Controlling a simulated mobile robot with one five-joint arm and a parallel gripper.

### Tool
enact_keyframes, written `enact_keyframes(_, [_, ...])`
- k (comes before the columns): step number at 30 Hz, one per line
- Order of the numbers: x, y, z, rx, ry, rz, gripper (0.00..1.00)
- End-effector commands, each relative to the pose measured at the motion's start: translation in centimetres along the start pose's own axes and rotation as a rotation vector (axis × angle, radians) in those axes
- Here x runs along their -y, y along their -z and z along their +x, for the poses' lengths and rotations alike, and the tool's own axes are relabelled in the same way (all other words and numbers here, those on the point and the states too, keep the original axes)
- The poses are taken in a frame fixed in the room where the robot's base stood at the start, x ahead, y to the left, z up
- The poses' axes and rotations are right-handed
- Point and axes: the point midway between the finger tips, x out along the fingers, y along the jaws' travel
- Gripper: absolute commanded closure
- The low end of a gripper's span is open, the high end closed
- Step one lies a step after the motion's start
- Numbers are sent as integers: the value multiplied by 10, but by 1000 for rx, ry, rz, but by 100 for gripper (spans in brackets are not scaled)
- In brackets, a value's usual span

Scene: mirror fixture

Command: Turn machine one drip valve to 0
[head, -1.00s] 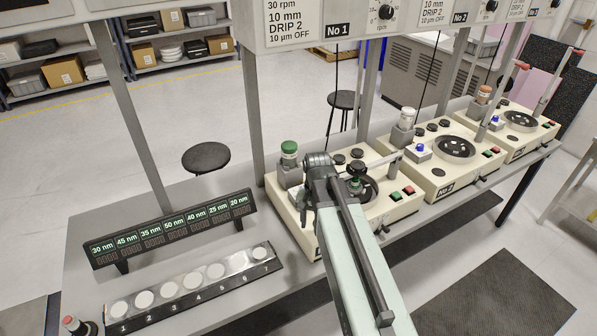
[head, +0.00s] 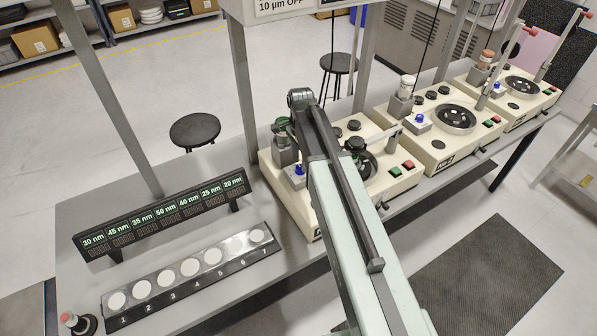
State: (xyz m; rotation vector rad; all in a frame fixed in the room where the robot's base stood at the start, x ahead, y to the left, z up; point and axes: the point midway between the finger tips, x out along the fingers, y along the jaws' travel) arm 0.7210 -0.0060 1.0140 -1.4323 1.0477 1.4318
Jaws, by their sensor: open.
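Machine one (head: 385,203) is the nearest cream machine on the bench, partly hidden behind my arm. A small block with a blue knob (head: 299,169) sits at its left end and looks like the drip valve. I cannot read its setting. A grey holder (head: 285,156) stands just behind it, where a green-capped bottle is now mostly covered. My gripper (head: 284,127) is open, above the left end of the machine, in front of the bottle and apart from the blue knob. Its fingertips are small and hard to make out.
Machine two (head: 470,142) and a third machine (head: 535,100) stand to the right. A lit size display (head: 165,215) and a numbered sample strip (head: 190,275) lie left on the bench. Frame posts (head: 244,95) rise behind machine one. Stools stand beyond.

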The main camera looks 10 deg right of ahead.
Motion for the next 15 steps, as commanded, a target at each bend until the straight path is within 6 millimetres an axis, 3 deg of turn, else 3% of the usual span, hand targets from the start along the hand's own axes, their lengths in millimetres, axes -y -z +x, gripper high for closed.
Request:
enact_keyframes(1, [0, 0, 18, 0, 0, -1, 48])
enact_keyframes(4, [0, 0, 29, 0, 0, -1, 48])
enact_keyframes(13, [0, -1, 28, 0, 0, -2, 48])
enact_keyframes(15, [0, -1, 28, 0, 0, -2, 65])
